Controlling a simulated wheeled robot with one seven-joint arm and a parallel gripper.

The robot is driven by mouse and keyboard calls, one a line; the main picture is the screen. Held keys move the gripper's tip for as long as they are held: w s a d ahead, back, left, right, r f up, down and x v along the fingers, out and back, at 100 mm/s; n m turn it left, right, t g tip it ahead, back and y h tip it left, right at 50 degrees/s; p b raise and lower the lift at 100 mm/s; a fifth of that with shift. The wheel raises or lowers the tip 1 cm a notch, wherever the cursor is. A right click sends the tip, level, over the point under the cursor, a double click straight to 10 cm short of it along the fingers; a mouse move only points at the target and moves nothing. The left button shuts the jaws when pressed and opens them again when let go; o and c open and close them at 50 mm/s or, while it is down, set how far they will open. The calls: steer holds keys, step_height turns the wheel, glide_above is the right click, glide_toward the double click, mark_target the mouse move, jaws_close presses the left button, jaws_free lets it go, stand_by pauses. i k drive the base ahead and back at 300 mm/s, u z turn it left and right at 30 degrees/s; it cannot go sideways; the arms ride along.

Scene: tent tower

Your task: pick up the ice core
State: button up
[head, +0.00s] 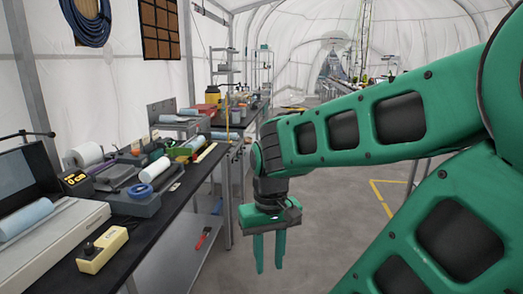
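Several pale blue cylinders that look like ice cores lie on the bench (145,232) at left; I cannot tell which one the task means. Another pale blue cylinder (27,218) lies in a long tray at the near left. A smaller one (176,118) lies farther back. My gripper (269,252) points down over the floor, right of the bench and apart from it. Its two green fingers are apart, with nothing visible between them.
A yellow control box (103,248) sits at the bench's near edge. A blue tape ring (141,191), a white roll (84,155) and a scale display (74,180) crowd the bench top. A red-handled tool (203,238) lies on the lower shelf. The floor around my gripper looks clear.

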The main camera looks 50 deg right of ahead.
mark_target(15, 224)
steer(key=z, duration=0.15)
steer(key=k, duration=0.45)
steer(key=z, duration=1.05)
steer(key=i, duration=2.3)
steer(key=u, duration=2.65)
